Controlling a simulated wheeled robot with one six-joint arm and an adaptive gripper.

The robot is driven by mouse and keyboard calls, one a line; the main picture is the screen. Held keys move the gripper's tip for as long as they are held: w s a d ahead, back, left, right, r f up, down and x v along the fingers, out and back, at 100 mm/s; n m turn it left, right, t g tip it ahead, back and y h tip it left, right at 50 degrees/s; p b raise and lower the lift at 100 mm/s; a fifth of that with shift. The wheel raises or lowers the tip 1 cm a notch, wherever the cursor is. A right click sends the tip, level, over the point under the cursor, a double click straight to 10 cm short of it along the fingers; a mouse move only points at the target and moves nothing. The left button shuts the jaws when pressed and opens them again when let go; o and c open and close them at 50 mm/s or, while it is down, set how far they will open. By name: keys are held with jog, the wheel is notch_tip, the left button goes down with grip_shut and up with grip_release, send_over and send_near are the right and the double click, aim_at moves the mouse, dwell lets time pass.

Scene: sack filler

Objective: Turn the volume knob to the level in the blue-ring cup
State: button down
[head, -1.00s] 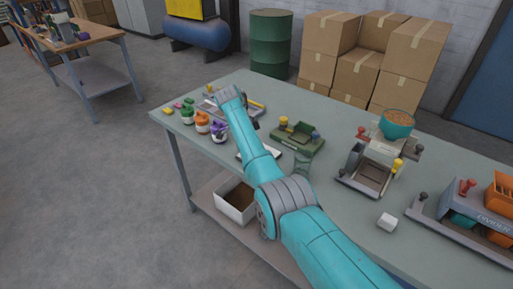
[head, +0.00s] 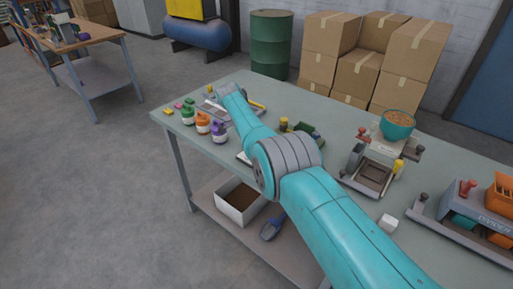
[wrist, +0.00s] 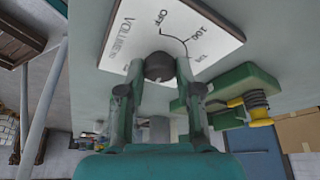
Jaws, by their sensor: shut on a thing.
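The white volume plate (wrist: 185,35) shows in the wrist view with "VOLUME", "OFF", "100" and another small mark beside a curved line. Its dark round knob (wrist: 159,66) sits between the fingertips of my gripper (wrist: 156,80), which is shut on it. I cannot read which mark the knob points to. In the head view only an edge of the white plate (head: 242,157) shows; my arm hides the knob and gripper. I cannot make out a blue-ring cup in either view.
A green fixture (wrist: 240,85) with a yellow spool (wrist: 257,103) lies close beside the plate. Green, orange and purple bottles (head: 219,132) stand at the table's left. A hopper machine (head: 374,168) and a white cube (head: 388,223) are to the right.

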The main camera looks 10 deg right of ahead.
jog(key=c, duration=0.8)
grip_release()
jog(key=shift+r, duration=5)
